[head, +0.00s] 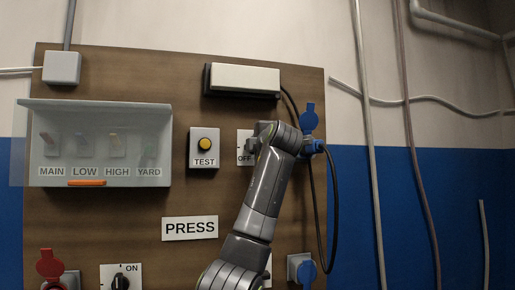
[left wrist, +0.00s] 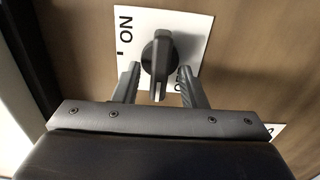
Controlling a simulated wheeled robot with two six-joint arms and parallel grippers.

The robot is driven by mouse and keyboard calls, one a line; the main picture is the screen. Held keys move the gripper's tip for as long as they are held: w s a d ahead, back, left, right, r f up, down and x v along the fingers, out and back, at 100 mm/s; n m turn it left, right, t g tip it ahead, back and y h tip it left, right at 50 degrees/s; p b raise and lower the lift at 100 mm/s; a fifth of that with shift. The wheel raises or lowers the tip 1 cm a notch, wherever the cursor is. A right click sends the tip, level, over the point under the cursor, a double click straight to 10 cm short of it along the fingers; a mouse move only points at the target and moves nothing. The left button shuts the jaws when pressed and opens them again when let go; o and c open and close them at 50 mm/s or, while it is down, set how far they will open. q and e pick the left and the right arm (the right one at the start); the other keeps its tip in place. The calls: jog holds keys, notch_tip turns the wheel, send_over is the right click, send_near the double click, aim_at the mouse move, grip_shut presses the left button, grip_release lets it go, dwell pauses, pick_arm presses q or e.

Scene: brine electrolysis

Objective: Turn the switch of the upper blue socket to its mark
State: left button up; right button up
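The upper blue socket (head: 309,118) is at the right edge of the wooden board, its blue lid raised, with a blue plug (head: 315,147) and black cable at it. Its switch plate (head: 241,148), marked OFF, is just to the left and partly hidden by my left arm. In the left wrist view the dark switch knob (left wrist: 157,62) stands on a white plate (left wrist: 190,28) marked ON, with the other label partly covered. My left gripper (left wrist: 160,88) is open, with one finger on each side of the knob and visible gaps. My right gripper is not in view.
A TEST box (head: 204,147) with a yellow button and a clear-covered switch panel (head: 95,186) are to the left. A PRESS sign (head: 190,228), a lower blue socket (head: 301,268), a red socket (head: 50,266) and another ON switch (head: 121,282) are lower down.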

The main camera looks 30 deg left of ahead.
pick_arm(q)
jog(key=b+v, duration=0.7)
jog(key=v, duration=1)
jog(key=shift+s+b, duration=0.2)
jog(key=shift+b, duration=0.2)
jog(key=shift+d, duration=0.1)
